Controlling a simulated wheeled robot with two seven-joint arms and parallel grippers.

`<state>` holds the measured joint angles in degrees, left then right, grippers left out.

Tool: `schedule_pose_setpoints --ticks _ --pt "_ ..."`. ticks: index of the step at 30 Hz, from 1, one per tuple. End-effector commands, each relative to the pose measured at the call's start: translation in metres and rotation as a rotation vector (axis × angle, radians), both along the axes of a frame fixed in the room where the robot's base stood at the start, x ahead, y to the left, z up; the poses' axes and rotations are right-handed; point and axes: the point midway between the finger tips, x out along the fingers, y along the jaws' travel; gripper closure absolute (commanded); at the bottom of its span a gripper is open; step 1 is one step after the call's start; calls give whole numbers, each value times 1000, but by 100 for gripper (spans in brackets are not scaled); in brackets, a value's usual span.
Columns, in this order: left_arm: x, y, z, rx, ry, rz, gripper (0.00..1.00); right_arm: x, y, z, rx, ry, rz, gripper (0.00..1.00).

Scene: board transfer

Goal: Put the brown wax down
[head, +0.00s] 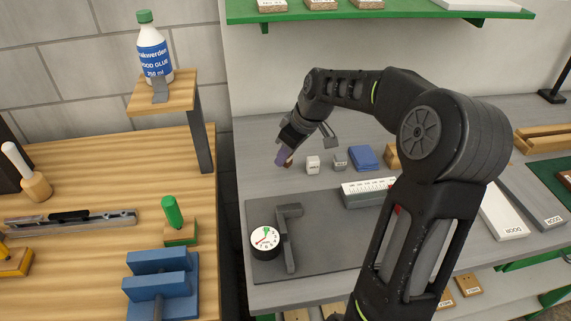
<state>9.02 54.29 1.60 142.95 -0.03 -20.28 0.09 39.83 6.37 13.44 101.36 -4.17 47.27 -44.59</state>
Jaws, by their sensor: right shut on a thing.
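My right gripper (285,155) reaches over the back left part of the grey bench (262,180). It is shut on a small brown piece, the brown wax (289,162), which shows only in part beside a purple fingertip. I cannot tell whether the wax touches the bench top. A white block (313,165), a grey block (340,161) and a blue block (363,157) stand in a row to its right. My left gripper is out of view.
In front lie a dark mat (330,250) with a round dial gauge (264,241) and a grey bracket (288,235). A wooden bench (100,180) with a glue bottle (154,52) on a stand is at left.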

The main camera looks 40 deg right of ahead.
Motion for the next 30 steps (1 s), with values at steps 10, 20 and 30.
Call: schedule_pose_setpoints --ticks 10,20,30 --pt "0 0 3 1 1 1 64 0 1 -18 2 3 1 100" --pt "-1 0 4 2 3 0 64 0 0 -37 -1 -1 1 100" --pt "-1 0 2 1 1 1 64 0 0 -40 0 0 1 67"
